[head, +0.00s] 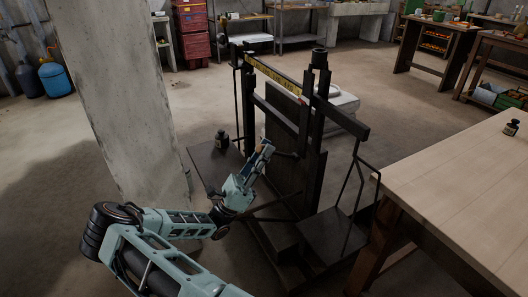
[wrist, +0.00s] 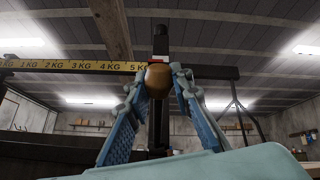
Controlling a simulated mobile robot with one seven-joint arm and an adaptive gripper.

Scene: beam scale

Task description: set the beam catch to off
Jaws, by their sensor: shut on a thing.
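The beam scale (head: 300,150) is a dark metal frame with a beam and a yellow strip (head: 272,73) marked in kilograms. The strip also shows in the wrist view (wrist: 85,66). A rounded brown wooden knob (wrist: 158,78) sits between the fingertips of my gripper (wrist: 160,85), in front of the scale's dark upright; it appears to be the catch handle. My gripper (head: 266,147) is shut on this knob at the near side of the scale. The lever behind the knob is mostly hidden, and I cannot tell which setting it is in.
A dark weight (head: 222,140) stands on the scale's left plate (head: 205,165). The right plate (head: 330,237) looks empty. Another dark weight (head: 511,128) stands on the wooden table (head: 460,190) at right. A concrete pillar (head: 120,90) rises left of my arm. Open floor lies behind the scale.

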